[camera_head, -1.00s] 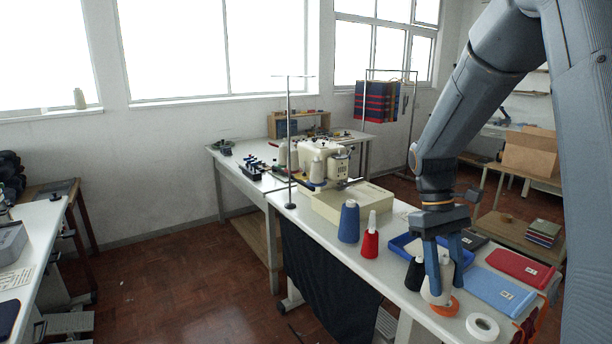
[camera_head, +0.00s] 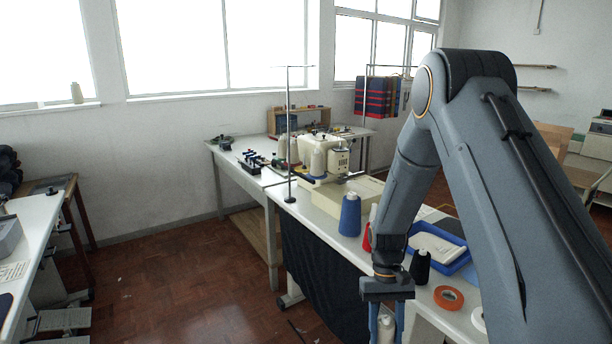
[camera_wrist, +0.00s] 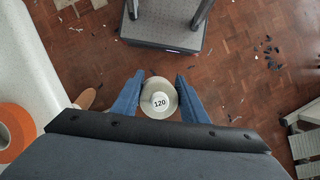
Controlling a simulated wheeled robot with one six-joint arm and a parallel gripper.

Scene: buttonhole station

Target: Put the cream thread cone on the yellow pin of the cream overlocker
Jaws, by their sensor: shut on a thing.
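My gripper (camera_head: 386,322) is at the bottom of the head view, beside the table's front edge and over the floor. Its blue fingers are shut on a pale cream thread cone (camera_head: 386,332), partly cut off by the frame. In the wrist view the cone (camera_wrist: 160,104) is seen end-on between the fingers, with "120" on its top. The cream overlocker (camera_head: 338,158) stands farther back on the table, well away from my gripper. Pale cones (camera_head: 318,162) stand at its left side. The yellow pin cannot be made out clearly at this distance.
A blue cone (camera_head: 350,214), a black cone (camera_head: 420,266) and an orange tape roll (camera_head: 448,297) stand on the table. A blue tray (camera_head: 455,262) lies behind. A thin metal stand (camera_head: 289,140) rises before the overlocker. Another pale cone (camera_head: 77,93) is on the windowsill.

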